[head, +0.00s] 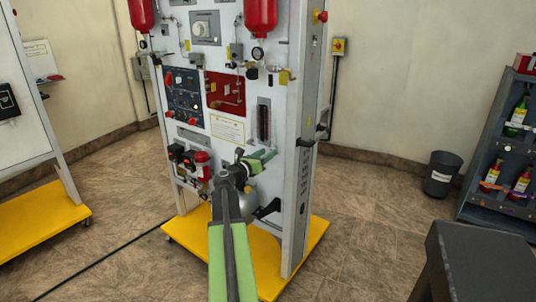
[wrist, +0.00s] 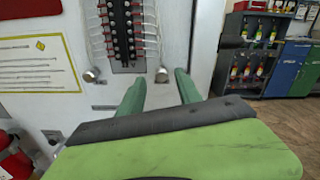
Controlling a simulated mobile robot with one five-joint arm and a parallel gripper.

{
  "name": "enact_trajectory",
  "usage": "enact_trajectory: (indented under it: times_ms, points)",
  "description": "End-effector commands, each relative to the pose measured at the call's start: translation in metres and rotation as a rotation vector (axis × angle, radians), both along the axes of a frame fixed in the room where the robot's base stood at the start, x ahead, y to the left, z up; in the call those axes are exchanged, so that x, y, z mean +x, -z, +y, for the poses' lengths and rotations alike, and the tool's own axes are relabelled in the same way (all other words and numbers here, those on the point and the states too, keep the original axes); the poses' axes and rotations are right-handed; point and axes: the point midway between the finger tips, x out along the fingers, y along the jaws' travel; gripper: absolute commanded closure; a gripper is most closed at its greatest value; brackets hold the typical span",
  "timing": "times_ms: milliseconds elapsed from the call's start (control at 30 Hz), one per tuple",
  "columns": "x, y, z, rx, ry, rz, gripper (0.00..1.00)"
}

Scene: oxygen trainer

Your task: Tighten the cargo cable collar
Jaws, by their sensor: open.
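My gripper (head: 262,156) is at the lower right of the white trainer panel (head: 228,103) in the head view. In the wrist view its two green fingers stand apart with nothing between them, so my gripper (wrist: 160,88) is open and empty. Beyond the fingers is the panel face with a dark strip (wrist: 124,32) of small fittings and thin lines. A silver knob (wrist: 162,75) shows between the fingertips, and another silver knob (wrist: 91,75) is to the left. I cannot tell which part is the cargo cable collar. My arm hides some of the lower panel.
The panel stands on a yellow base (head: 314,240). Red cylinders (head: 261,18) hang at its top. A black bin (head: 441,174) and a bottle shelf (head: 500,150) are at the right, with a dark bench (head: 480,262) in front. A black cable (head: 110,256) crosses the floor.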

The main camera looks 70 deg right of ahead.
Motion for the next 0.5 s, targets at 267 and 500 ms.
enact_trajectory:
  times_ms: [267,500]
  points:
    - [-0.0052,0.0,-0.0178,0.0,0.0,0.0,0.59]
    - [-0.0056,0.0001,-0.0173,0.0,0.001,0.0,0.67]
